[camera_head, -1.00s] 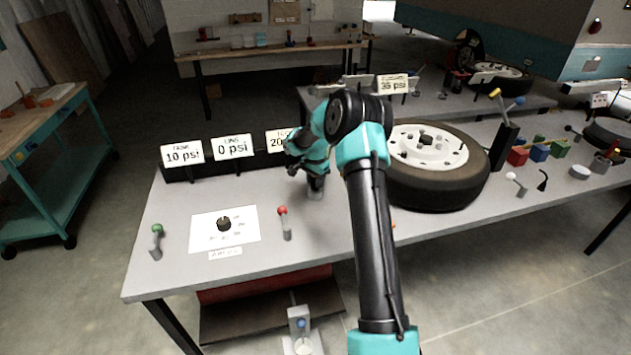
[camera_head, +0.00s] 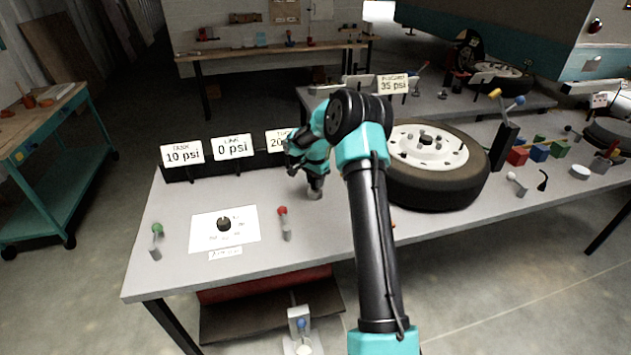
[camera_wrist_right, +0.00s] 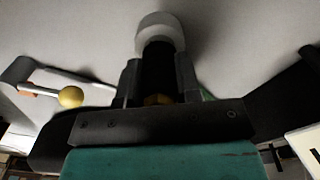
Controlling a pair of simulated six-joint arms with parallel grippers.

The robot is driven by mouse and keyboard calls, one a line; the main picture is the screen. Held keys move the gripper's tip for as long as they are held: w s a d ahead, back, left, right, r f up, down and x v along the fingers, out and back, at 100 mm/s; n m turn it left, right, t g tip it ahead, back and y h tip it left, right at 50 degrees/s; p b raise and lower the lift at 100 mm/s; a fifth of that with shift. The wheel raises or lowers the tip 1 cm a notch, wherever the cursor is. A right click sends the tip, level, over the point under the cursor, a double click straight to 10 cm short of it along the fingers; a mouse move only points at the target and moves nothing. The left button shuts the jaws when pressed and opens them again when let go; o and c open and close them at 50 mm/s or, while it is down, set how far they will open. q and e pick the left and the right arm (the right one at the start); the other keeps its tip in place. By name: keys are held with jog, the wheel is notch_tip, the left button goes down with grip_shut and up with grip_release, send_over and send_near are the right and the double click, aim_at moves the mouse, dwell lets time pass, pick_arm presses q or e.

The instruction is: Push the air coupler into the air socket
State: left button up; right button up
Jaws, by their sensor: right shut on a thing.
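My right gripper (camera_head: 316,184) points down at the workbench, between the gauge signs and the tire. It is shut on a dark cylinder, taken to be the air coupler (camera_wrist_right: 158,72), between its two fingers in the right wrist view. A little brass colour shows at the near end of the coupler. A pale grey round piece, which looks like the air socket (camera_wrist_right: 160,28), sits at the coupler's far end; it also shows below the gripper in the head view (camera_head: 315,194). They appear in line, but I cannot tell how deep the coupler sits. My left gripper is not in view.
The tire (camera_head: 435,192) lies right of my arm. Signs reading 10 psi (camera_head: 182,153) and 0 psi (camera_head: 232,147) stand at the back left. A red-knobbed lever (camera_head: 284,222), a black dial (camera_head: 223,224) and a green-knobbed lever (camera_head: 155,240) stand in front. A yellow ball (camera_wrist_right: 70,97) shows near my wrist.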

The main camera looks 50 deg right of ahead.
jog(key=shift+f, duration=0.6)
jog(key=o, duration=1)
jog(key=shift+c, duration=0.2)
notch_tip(320, 180, up, 18)
jog(key=shift+f, duration=0.25)
jog(key=shift+f, duration=0.1)
